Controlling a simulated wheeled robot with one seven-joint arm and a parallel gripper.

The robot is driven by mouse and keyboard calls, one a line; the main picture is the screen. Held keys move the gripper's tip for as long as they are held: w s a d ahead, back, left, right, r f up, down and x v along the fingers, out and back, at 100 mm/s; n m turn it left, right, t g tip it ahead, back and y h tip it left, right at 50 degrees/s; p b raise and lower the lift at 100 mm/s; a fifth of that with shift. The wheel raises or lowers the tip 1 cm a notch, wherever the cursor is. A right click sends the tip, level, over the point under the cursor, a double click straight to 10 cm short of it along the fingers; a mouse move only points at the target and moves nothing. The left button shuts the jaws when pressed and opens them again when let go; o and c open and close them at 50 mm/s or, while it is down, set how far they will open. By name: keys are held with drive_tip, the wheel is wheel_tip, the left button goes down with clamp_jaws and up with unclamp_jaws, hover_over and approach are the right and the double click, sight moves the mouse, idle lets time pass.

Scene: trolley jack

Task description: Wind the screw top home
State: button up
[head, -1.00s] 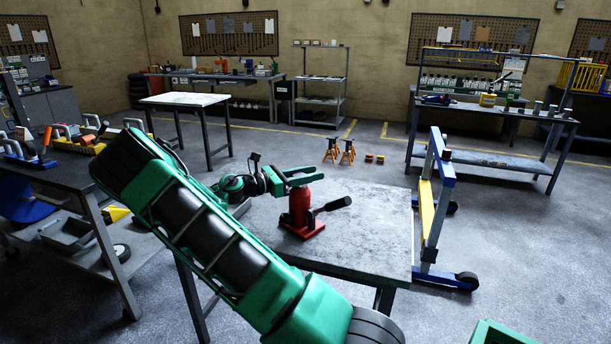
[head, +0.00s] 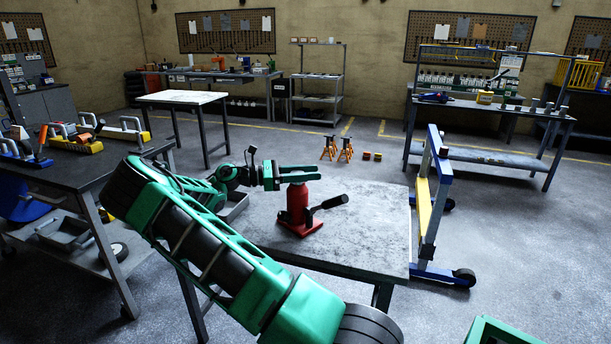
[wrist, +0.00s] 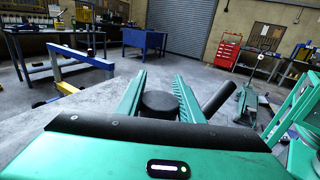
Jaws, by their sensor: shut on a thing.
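The red bottle-shaped jack (head: 298,206) stands upright on the grey worktable in the head view, with a black handle (head: 330,203) sticking out to its right. My gripper (head: 297,174) is level with the top of the jack, reaching in from the left. In the wrist view my gripper (wrist: 160,98) has its two green fingers on either side of a round black screw top (wrist: 159,105), shut on it. The jack's black handle also shows in the wrist view (wrist: 219,99), to the right of the fingers. The jack's red body is hidden there.
Orange stands (head: 336,148) are on the floor behind. A dark bench with tools (head: 85,170) is at the left.

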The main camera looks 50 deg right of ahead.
drive_tip(key=o, duration=1.1)
drive_tip(key=shift+r, duration=0.1)
drive_tip(key=shift+a, duration=0.1)
drive_tip(key=v, duration=1)
drive_tip(key=shift+w+a, duration=0.25)
drive_tip(key=shift+w, duration=0.05)
